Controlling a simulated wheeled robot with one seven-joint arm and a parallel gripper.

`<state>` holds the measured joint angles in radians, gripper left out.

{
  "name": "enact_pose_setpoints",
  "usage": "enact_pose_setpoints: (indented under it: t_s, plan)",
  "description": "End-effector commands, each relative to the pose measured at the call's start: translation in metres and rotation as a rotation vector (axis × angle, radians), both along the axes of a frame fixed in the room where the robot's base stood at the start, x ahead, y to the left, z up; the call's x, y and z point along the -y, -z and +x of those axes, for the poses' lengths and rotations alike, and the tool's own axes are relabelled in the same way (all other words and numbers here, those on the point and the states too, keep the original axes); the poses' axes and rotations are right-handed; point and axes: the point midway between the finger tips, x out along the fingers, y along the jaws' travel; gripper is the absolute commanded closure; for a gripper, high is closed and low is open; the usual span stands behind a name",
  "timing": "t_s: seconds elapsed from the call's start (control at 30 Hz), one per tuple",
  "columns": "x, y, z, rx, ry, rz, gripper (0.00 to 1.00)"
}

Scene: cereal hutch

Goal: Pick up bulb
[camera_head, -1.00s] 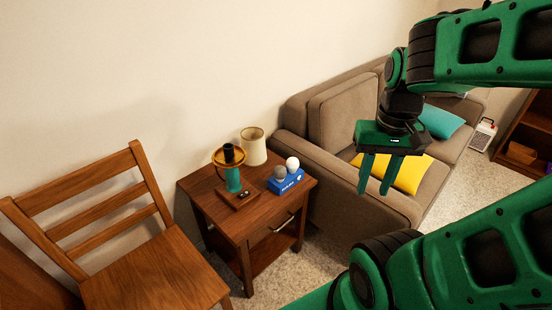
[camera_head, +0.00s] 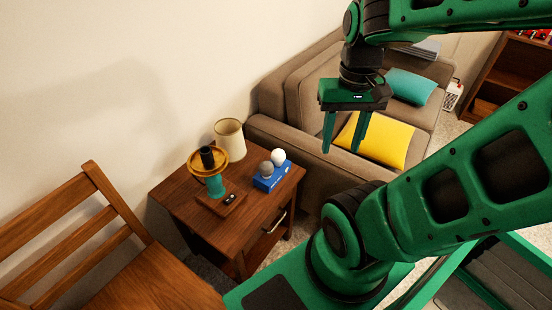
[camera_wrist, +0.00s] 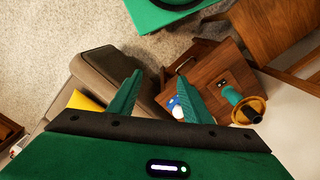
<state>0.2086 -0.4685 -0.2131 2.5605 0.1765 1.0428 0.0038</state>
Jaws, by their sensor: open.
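In the wrist view, the white bulb (camera_wrist: 178,112) and part of the blue box (camera_wrist: 172,102) show between my fingers, partly covered by the right finger. The grey bulb cannot be made out there. My gripper (camera_head: 342,148) is open and empty, fingers pointing down, above and to the right of the table. It also shows in the wrist view (camera_wrist: 162,90).
A chair (camera_head: 140,275) is at the left, a sofa (camera_head: 300,170) with cushions at the right.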

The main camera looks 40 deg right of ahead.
Motion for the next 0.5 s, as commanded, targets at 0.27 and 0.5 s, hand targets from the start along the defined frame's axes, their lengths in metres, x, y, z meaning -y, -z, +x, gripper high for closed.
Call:
enact_pose_setpoints:
  t_s: [0.27, 0.5]
  plan:
    - [0.015, 0.007, 0.021, -0.012, 0.117, -0.032, 0.35]
    - [0.040, 0.046, 0.077, -0.034, 0.326, -0.019, 0.35]
